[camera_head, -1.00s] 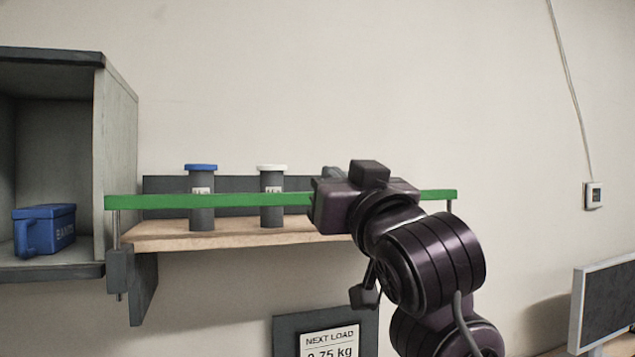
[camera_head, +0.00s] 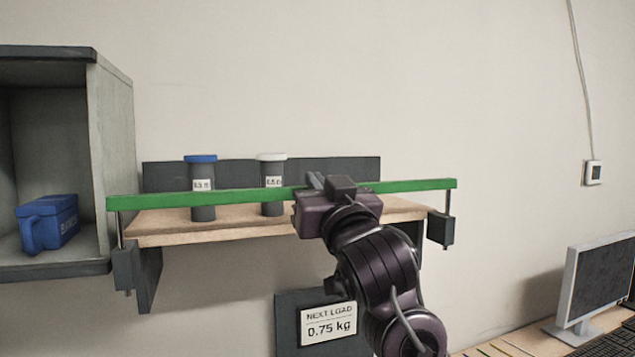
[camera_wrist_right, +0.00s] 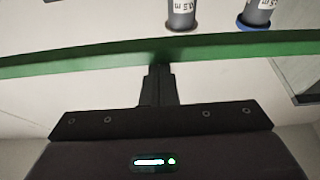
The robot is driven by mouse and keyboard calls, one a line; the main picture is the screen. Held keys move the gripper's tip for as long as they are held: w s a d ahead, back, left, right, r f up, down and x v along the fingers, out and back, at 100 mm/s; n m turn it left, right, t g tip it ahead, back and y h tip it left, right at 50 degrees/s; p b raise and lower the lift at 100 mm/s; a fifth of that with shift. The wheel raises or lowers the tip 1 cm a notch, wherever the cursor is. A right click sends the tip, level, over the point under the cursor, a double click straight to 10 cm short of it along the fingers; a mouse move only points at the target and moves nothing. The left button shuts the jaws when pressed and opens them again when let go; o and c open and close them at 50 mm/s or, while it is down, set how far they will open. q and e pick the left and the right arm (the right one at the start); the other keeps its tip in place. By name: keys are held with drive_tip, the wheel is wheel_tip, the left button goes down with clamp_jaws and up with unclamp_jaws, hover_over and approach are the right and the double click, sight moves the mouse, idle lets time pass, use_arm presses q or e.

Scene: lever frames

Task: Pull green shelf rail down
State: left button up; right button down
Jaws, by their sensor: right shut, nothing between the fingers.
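The green shelf rail (camera_head: 230,196) runs across the front of the wooden shelf (camera_head: 200,222), held by a thin rod at each end. My right gripper (camera_head: 315,181) is in front of the rail's middle, with its fingertips showing at and just above the rail's upper edge and hiding part of it. In the right wrist view, which appears upside down, the shut fingers (camera_wrist_right: 158,72) reach the edge of the rail (camera_wrist_right: 230,48). They hold nothing; I cannot tell whether they touch it. My left gripper is not in view.
A blue-capped canister (camera_head: 202,180) and a white-capped canister (camera_head: 272,182) stand on the shelf behind the rail. A grey cabinet (camera_head: 112,150) with a blue box (camera_head: 50,222) is at the left. A "NEXT LOAD 0.75 kg" sign (camera_head: 328,322) hangs below; a monitor (camera_head: 600,280) stands right.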

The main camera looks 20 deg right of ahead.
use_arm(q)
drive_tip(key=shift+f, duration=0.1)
use_arm(e)
drive_tip(key=shift+f, duration=0.1)
